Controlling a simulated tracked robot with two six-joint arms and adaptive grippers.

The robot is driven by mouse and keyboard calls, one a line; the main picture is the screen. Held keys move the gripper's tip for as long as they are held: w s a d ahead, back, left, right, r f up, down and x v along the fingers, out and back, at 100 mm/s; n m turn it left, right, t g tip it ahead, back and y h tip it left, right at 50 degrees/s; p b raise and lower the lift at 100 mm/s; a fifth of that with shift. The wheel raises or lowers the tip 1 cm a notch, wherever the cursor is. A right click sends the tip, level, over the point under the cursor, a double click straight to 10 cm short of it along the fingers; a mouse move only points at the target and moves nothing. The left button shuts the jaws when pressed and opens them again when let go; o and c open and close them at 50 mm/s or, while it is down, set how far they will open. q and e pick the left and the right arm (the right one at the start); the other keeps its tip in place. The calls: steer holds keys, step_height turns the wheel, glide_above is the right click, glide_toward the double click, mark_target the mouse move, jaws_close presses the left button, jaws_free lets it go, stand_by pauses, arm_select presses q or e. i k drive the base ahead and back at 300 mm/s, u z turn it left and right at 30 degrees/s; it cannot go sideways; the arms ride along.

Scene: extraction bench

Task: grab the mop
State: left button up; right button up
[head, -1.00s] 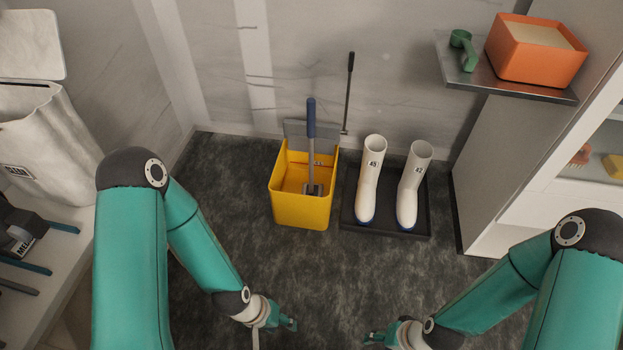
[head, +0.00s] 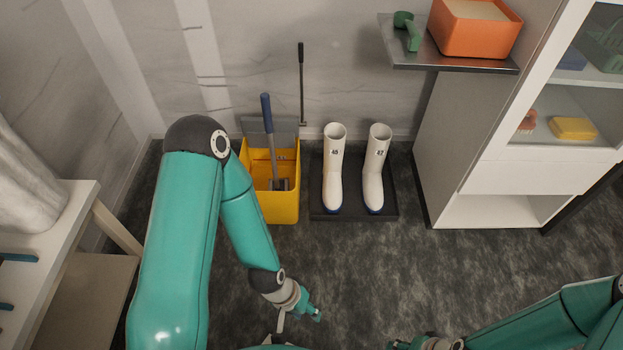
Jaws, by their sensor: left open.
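The mop (head: 271,135) has a blue grip and a grey shaft. It stands tilted slightly in a yellow bucket (head: 275,206), its lower end inside the bucket by the grey wringer. My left gripper (head: 312,311) is open and empty, low in front of the bucket and well apart from the mop. My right gripper (head: 400,344) is at the bottom edge of the head view, partly cut off, and far from the mop. Its jaws do not show clearly.
White boots (head: 374,175) stand on a black tray (head: 318,208) right of the bucket. A thin dark-handled tool (head: 301,75) leans at the wall. A white cabinet (head: 500,208) is at right, a bench (head: 75,215) at left. Grey floor in front is clear.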

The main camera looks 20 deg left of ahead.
mark_target(276, 184)
steer(key=z, duration=0.65)
steer(key=i, duration=1.1)
steer(key=u, duration=2.6)
steer(key=k, duration=0.5)
steer(key=u, duration=0.25)
steer(key=i, duration=1.05)
steer(key=z, duration=0.35)
